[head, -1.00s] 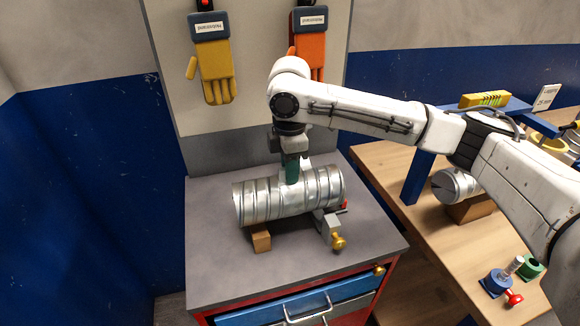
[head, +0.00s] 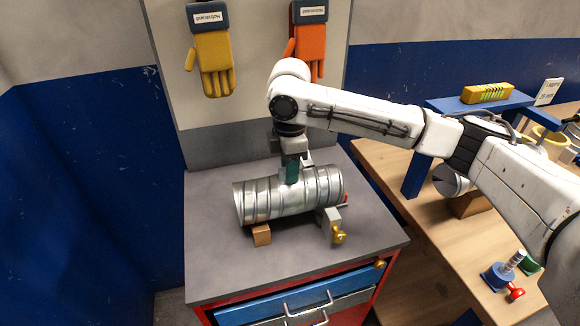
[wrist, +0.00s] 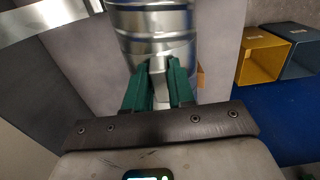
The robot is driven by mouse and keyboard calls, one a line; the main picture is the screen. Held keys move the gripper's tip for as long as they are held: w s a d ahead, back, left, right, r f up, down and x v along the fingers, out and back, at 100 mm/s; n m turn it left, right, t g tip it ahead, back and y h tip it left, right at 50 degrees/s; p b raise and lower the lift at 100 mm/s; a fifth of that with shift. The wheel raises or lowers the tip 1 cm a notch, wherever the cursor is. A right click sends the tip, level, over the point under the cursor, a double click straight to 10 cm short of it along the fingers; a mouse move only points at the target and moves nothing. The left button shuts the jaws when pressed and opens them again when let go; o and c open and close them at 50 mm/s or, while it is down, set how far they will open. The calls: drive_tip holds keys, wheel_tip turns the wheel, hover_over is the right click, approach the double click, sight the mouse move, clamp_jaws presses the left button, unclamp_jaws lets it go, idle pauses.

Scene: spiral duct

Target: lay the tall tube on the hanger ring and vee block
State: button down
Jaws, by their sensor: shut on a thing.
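A ribbed silver duct tube (head: 285,198) lies level across the grey cabinet top in the head view. My gripper (head: 291,170) has green fingers and is above the tube's middle, shut on a small grey piece on its side. The wrist view shows the fingers (wrist: 158,88) closed on that piece, with the tube (wrist: 155,35) beyond. A small wooden block (head: 262,235) is under the tube's left end and a grey bracket with a brass knob (head: 332,225) near its right end. I cannot tell whether the tube touches them. I cannot clearly make out a hanger ring.
On the wooden bench at right stand a blue frame (head: 418,172), another silver cylinder (head: 450,180) by a wooden block (head: 470,205), and a yellow ring (head: 552,136). Gloves (head: 213,62) hang behind the cabinet. The cabinet top's front left (head: 215,270) is clear.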

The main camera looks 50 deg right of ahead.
drive_tip(key=shift+f, duration=0.1)
drive_tip(key=c, duration=0.9)
unclamp_jaws()
wheel_tip(320, 180, up, 11)
drive_tip(key=shift+f+b, duration=0.1)
drive_tip(key=shift+b, duration=0.4)
